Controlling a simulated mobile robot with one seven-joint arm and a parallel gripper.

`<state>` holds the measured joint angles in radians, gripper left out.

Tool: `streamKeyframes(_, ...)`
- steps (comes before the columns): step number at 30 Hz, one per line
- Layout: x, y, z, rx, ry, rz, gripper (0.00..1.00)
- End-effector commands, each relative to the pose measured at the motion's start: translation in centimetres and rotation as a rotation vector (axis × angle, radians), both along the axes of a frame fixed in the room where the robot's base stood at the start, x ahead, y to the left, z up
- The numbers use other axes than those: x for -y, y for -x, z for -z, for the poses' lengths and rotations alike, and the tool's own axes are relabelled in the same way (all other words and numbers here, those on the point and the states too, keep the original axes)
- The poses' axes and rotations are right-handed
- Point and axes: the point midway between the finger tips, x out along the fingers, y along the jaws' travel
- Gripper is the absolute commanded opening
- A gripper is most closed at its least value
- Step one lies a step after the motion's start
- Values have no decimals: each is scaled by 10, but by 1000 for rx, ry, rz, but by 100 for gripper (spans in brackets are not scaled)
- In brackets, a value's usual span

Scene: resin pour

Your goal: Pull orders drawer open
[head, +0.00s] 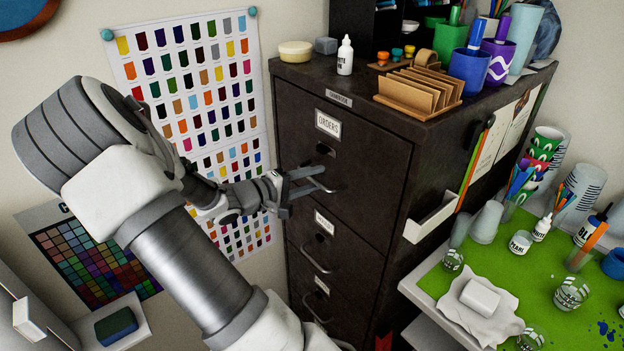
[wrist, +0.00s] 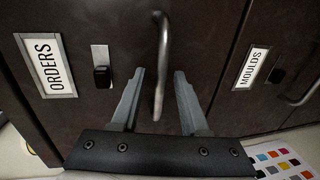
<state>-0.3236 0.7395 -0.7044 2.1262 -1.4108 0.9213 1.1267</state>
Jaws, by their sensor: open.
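The orders drawer (head: 350,165) is the top drawer of a dark brown filing cabinet and sits flush with its front. Its white label (wrist: 47,66) reads ORDERS, and a small black latch (wrist: 102,76) is beside it. My gripper (head: 318,180) is at the drawer front, fingers apart. In the wrist view the bar handle (wrist: 162,65) runs between the two open fingers (wrist: 160,78), with gaps on both sides. In the head view the fingers partly hide the handle.
Below is the moulds drawer with its own handle (head: 316,262). The cabinet top (head: 340,85) holds a white bottle (head: 345,56), a card rack (head: 420,92) and several cups. A green-matted table (head: 450,284) stands at the right. A colour chart (head: 205,110) hangs on the wall at left.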

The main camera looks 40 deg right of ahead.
Motion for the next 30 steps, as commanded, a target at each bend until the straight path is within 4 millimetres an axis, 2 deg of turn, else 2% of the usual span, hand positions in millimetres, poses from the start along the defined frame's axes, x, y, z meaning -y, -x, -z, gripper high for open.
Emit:
streamKeyframes(2, 0, 0, 0, 0, 0, 0, 45)
streamKeyframes(3, 0, 0, 0, 0, 0, 0, 41)
streamKeyframes(10, 0, 0, 0, 0, 0, 0, 0)
streamKeyframes(30, 0, 0, 0, 1, 0, 0, 0)
